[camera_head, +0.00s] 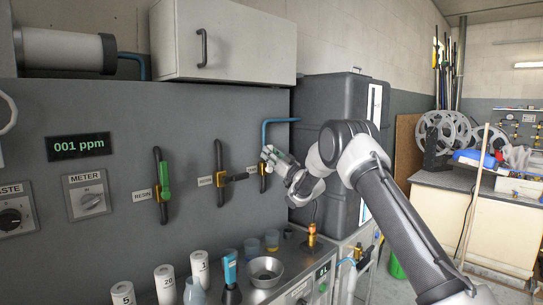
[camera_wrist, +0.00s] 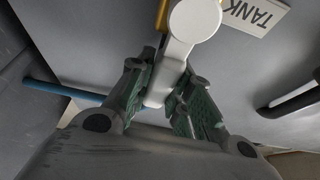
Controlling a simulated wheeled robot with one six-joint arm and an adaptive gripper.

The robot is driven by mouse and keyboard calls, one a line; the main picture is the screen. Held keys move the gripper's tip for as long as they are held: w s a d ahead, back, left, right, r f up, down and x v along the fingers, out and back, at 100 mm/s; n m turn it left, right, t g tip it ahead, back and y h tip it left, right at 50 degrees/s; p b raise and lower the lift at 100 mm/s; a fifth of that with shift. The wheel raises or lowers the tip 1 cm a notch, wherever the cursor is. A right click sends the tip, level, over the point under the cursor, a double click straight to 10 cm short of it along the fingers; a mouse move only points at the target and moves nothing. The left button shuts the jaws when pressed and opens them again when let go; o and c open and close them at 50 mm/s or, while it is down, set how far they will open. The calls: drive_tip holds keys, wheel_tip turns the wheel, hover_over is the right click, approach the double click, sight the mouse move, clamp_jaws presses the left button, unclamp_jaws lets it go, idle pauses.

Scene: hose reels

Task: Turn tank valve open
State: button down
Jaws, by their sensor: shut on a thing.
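The tank valve shows in the head view as a yellow body (camera_head: 263,184) on the grey wall panel, partly hidden behind my gripper (camera_head: 272,158). In the wrist view, the white "TANK" label (camera_wrist: 254,13) sits beside a light grey, round-ended valve handle (camera_wrist: 194,20). The green finger pads of my gripper (camera_wrist: 165,92) are on both sides of the handle's lower part, shut on it. A bit of yellow shows behind the handle. The far end of the handle and the valve's exact angle are hidden in the head view.
To the left on the panel are a valve with a dark sideways handle (camera_head: 236,178) and the resin valve with a green upright handle (camera_head: 165,179). The counter below holds cups, a metal bowl (camera_head: 265,270) and a blue-topped bottle. A dark grey tank (camera_head: 330,100) stands right of the panel.

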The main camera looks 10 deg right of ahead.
drive_tip(key=shift+s+a+f+n, duration=0.1)
drive_tip(key=shift+a+f+n, duration=0.05)
drive_tip(key=shift+n, duration=0.15)
drive_tip(key=c, duration=1.3)
unclamp_jaws()
drive_tip(key=shift+s, duration=0.1)
drive_tip(key=v, duration=1.2)
